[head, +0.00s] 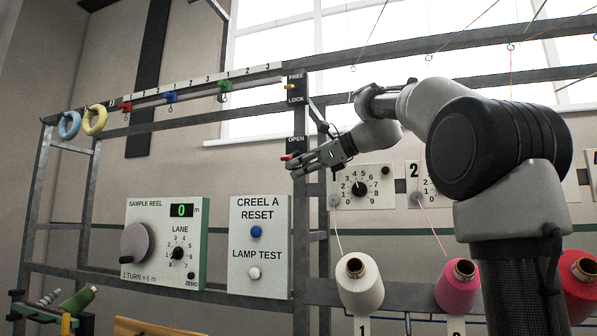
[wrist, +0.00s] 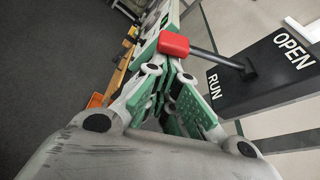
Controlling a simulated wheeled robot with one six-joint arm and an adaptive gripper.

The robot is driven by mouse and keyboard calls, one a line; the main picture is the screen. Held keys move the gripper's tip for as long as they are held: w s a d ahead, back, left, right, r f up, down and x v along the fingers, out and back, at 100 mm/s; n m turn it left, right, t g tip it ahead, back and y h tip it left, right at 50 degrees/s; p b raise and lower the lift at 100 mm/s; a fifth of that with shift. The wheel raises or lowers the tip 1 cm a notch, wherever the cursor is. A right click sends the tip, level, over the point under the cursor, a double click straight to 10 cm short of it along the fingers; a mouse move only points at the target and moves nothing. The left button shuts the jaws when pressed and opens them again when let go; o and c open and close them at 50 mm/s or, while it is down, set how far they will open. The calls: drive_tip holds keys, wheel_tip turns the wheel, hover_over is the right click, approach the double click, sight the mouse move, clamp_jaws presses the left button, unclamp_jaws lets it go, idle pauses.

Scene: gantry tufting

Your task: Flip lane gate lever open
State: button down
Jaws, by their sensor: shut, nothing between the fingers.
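The lane gate lever is a black rod with a red knob (wrist: 174,44). It stands out from a black plate (wrist: 262,78) marked OPEN and RUN. In the head view the plate (head: 296,142) is on the upright post, with the red tip (head: 287,157) of the lever beside it. My gripper (head: 298,171) is shut and empty, just below the lever in the head view. In the wrist view my fingertips (wrist: 168,66) are close to the knob, which lies just past them. I cannot tell whether they touch.
A FREE/LOCK plate (head: 296,88) is higher on the same post. A sample reel panel (head: 150,210) and a creel reset panel (head: 258,275) are lower left. Numbered dial panels (head: 375,190) and yarn cones (head: 360,290) are right of the post.

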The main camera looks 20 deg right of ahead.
sight(290, 157)
drive_tip(key=shift+r, duration=0.15)
drive_tip(key=r+m, duration=0.1)
drive_tip(key=s+a+r+m+g, duration=0.1)
drive_tip(key=r+m, duration=0.1)
drive_tip(key=shift+s+g+y, duration=0.2)
drive_tip(key=shift+g+y, duration=0.1)
drive_tip(key=shift+y, duration=0.1)
drive_tip(key=shift+s+a+r, duration=0.1)
drive_tip(key=shift+s+r, duration=0.05)
drive_tip(key=shift+r, duration=0.3)
drive_tip(key=shift+s+a+r, duration=0.1)
drive_tip(key=shift+r, duration=0.45)
drive_tip(key=shift+r, duration=0.7)
drive_tip(key=shift+f, duration=0.15)
